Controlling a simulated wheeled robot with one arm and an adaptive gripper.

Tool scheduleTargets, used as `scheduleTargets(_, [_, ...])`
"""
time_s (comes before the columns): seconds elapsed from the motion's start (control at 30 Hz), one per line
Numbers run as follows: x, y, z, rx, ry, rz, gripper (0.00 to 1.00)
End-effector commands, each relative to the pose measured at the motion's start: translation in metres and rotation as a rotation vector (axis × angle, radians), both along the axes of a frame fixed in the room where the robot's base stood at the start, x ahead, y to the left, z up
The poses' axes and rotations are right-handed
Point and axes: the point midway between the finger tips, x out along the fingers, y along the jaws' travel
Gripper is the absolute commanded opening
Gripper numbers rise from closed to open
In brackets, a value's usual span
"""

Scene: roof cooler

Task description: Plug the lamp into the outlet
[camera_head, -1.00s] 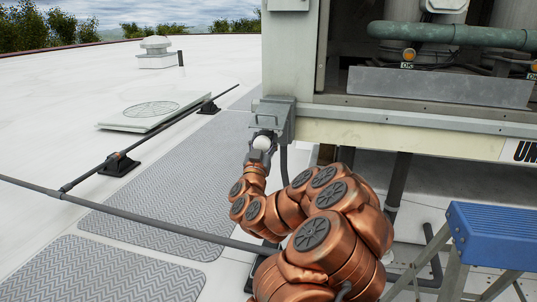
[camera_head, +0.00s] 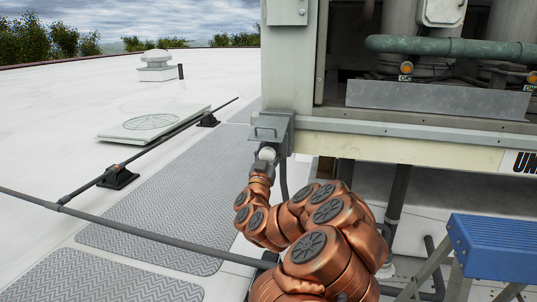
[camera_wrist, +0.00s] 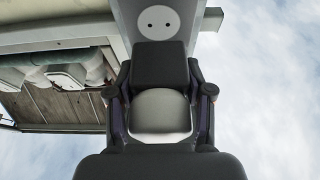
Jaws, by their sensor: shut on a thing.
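The lamp has a white rounded part (camera_wrist: 160,111) and a dark block (camera_wrist: 160,66); its white part also shows in the head view (camera_head: 267,153). My gripper (camera_wrist: 160,91) is shut on the lamp, with one finger on each side. In the head view, my gripper (camera_head: 263,166) is just below the grey outlet box (camera_head: 271,130) on the cabinet's corner. The lamp's prongs are hidden, and I cannot tell whether the block touches the outlet.
The large cabinet (camera_head: 291,75) stands beside and above my gripper, with green pipework (camera_head: 450,48) inside. A dark cable hangs below the outlet box. A blue step ladder (camera_head: 495,247) is at right. A dark pipe (camera_head: 140,233) crosses the roof at left, over grey walkway mats.

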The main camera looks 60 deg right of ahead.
Motion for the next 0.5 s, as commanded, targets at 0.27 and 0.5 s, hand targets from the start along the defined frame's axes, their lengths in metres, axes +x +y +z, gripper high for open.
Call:
scheduleTargets(0.27, [0.007, -0.02, 0.0, 0.0, -0.001, -0.001, 0.21])
scheduleTargets(0.5, [0.01, -0.027, 0.0, 0.001, -0.001, 0.0, 0.21])
